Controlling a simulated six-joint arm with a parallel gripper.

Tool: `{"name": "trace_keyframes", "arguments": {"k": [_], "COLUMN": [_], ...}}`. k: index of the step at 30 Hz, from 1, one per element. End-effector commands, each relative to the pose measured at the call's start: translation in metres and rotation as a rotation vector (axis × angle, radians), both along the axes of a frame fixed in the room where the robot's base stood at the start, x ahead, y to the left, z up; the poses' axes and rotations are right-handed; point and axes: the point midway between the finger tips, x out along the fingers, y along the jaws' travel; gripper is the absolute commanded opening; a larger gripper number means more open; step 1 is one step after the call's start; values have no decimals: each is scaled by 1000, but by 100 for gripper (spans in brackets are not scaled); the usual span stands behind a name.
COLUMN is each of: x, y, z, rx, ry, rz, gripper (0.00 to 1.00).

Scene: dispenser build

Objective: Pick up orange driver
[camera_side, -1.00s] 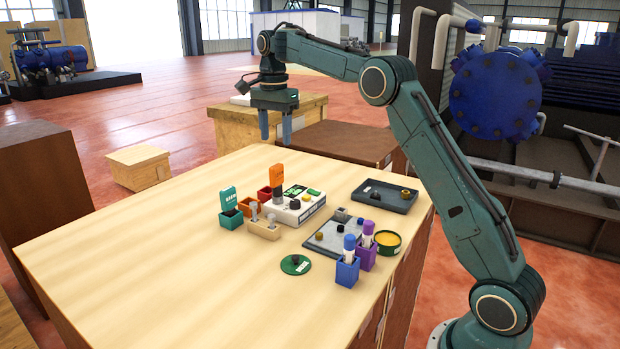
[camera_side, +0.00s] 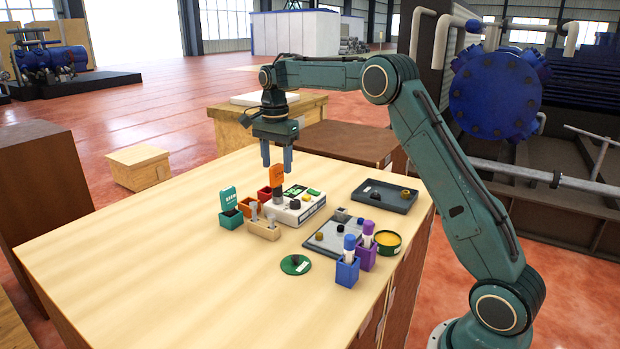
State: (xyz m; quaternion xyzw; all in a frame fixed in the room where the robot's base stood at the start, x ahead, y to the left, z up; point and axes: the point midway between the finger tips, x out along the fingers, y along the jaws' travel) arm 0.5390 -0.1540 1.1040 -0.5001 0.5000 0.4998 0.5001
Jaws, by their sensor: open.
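An upright orange piece (camera_side: 277,176), which looks like the orange driver, stands by the left end of a white device (camera_side: 299,207). A dark grey part shows just below it; how it is seated is hard to tell. My gripper (camera_side: 277,163) points straight down with its two fingers apart and empty. Its fingertips appear at about the height of the orange piece's top, one to each side in the picture. I cannot tell whether they are above or behind it.
A teal box with raised lid (camera_side: 229,207), small orange (camera_side: 249,207) and red boxes, and a beige holder (camera_side: 263,229) crowd close by. Grey trays (camera_side: 372,200), blue (camera_side: 347,270) and purple holders, a yellow-filled tin (camera_side: 388,242) and green disc (camera_side: 295,265) lie right. The table's left is clear.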

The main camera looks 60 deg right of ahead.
Motion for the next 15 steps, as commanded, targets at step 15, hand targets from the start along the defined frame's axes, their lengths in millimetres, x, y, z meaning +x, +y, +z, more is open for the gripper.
{"name": "trace_keyframes", "arguments": {"k": [15], "x": [2], "y": [-1], "z": [-48], "rx": [1], "ry": [3], "rz": [0], "gripper": [51]}}
